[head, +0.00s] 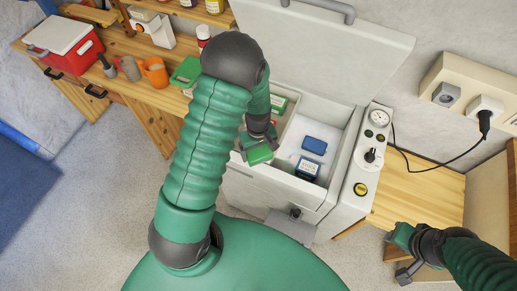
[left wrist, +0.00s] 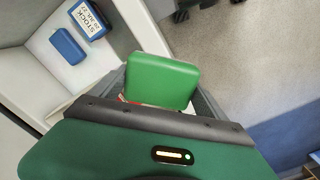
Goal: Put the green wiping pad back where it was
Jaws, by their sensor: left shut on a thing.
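My left gripper (head: 258,143) is shut on the green wiping pad (head: 260,155), above the front left rim of the open white chest (head: 250,183). In the left wrist view the pad (left wrist: 160,80) sticks out beyond the gripper, and its held end is hidden. My right gripper (head: 401,253) is at the lower right, by the wooden bench, with its fingers apart and nothing seen between them.
The white chest holds a blue block (head: 314,145) and a blue labelled box (head: 307,168) at its right. Its raised lid (head: 340,45) stands behind.

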